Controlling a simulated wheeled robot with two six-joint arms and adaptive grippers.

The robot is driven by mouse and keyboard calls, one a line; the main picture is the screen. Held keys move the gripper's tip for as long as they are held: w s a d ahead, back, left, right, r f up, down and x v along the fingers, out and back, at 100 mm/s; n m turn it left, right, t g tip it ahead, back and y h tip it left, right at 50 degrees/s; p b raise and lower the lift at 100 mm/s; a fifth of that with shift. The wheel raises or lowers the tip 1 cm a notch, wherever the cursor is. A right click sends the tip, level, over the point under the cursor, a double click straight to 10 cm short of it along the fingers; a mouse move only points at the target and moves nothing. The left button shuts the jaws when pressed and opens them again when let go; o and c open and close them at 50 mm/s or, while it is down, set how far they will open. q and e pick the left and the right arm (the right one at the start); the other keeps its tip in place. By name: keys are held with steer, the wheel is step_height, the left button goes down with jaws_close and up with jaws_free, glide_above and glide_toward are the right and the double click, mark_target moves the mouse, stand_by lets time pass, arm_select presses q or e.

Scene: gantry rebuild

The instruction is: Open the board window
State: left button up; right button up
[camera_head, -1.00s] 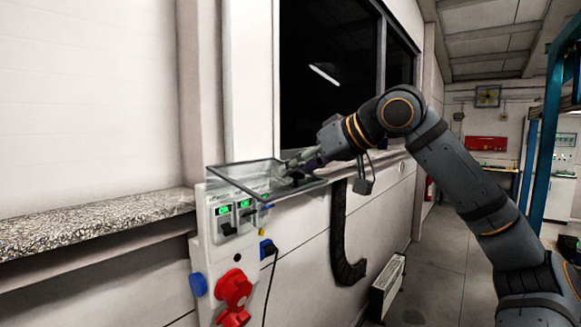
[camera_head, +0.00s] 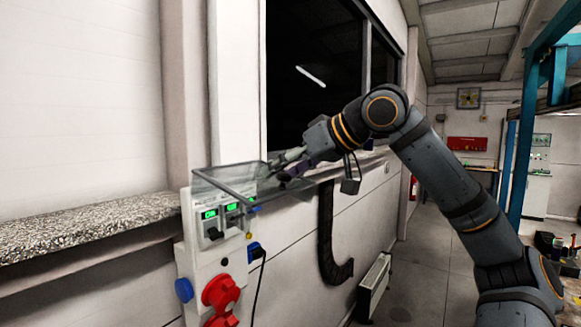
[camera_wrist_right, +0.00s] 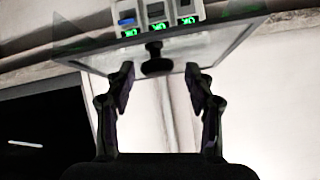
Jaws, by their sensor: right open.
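The board window is a clear, dark-framed pane (camera_head: 222,181) on the upper part of the white board (camera_head: 205,262). It stands swung out from the board's face, leaving the green-lit modules (camera_head: 220,212) below it in view. My right gripper (camera_head: 282,166) is at the pane's outer side. In the right wrist view, my open gripper (camera_wrist_right: 160,82) has its fingers spread on either side of a dark knob (camera_wrist_right: 157,60) near the pane's edge. I cannot tell whether a fingertip touches the pane. My left gripper is not in view.
A speckled ledge (camera_head: 85,226) runs along the wall left of the board. Red sockets (camera_head: 220,292) and a plug with a cable (camera_head: 256,250) are lower down. A black duct (camera_head: 328,240) and radiator (camera_head: 374,285) lie to the right. The floor beyond is clear.

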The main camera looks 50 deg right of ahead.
steer(key=v, duration=1.1)
steer(key=shift+s+r, duration=0.25)
steer(key=shift+s, duration=0.05)
steer(key=shift+s, duration=0.1)
